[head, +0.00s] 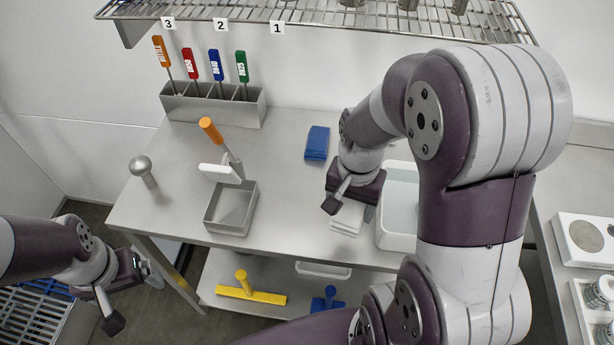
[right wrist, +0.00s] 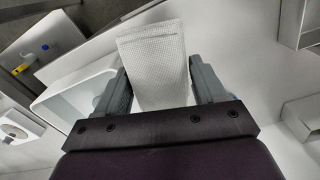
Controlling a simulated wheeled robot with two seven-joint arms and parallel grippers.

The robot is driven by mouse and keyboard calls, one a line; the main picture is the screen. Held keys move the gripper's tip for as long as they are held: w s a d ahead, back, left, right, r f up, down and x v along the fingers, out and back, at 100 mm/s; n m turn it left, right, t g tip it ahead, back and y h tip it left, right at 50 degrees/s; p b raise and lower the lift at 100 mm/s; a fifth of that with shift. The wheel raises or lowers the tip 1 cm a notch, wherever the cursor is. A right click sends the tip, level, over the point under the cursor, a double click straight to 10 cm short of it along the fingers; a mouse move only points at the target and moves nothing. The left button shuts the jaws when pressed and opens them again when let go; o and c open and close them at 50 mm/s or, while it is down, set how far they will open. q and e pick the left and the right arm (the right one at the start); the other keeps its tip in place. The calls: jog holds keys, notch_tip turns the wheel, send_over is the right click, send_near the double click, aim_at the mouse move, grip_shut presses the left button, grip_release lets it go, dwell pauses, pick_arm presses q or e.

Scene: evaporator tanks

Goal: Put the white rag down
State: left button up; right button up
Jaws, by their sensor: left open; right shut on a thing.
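The white rag (head: 346,220) is a folded, textured cloth at the front right of the steel table, just left of a white basin. In the right wrist view the white rag (right wrist: 153,65) stands between both fingers of my right gripper (right wrist: 160,82), which is shut on it. In the head view my right gripper (head: 342,200) is above the rag, partly hiding it. I cannot tell whether the rag touches the tabletop. My left gripper (head: 128,296) is open and empty, left of the table and beyond its edge.
A white basin (head: 397,240) stands right of the rag. A folded blue rag (head: 317,143) lies behind. A rack (head: 214,106) of coloured tools is at the back. The table between tray and rag is clear.

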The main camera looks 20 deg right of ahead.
jog(key=shift+s+d+f+m+b, duration=0.15)
jog(key=shift+s+f+m, duration=0.2)
jog(key=shift+s, duration=0.2)
jog(key=shift+s+d+f+m+b, duration=0.15)
jog(key=shift+s+f+m, duration=0.15)
jog(key=shift+s, duration=0.2)
jog(key=shift+s+a+m, duration=0.2)
jog(key=shift+a+m, duration=0.05)
send_over(326, 214)
notch_tip(326, 214, down, 7)
jog(key=shift+w+r, duration=0.15)
jog(key=shift+r, duration=0.05)
notch_tip(326, 214, down, 4)
jog(key=shift+r+p, duration=0.15)
jog(key=shift+p, duration=0.2)
jog(key=shift+f, duration=0.35)
jog(key=o, duration=1.1)
jog(key=shift+c, duration=0.2)
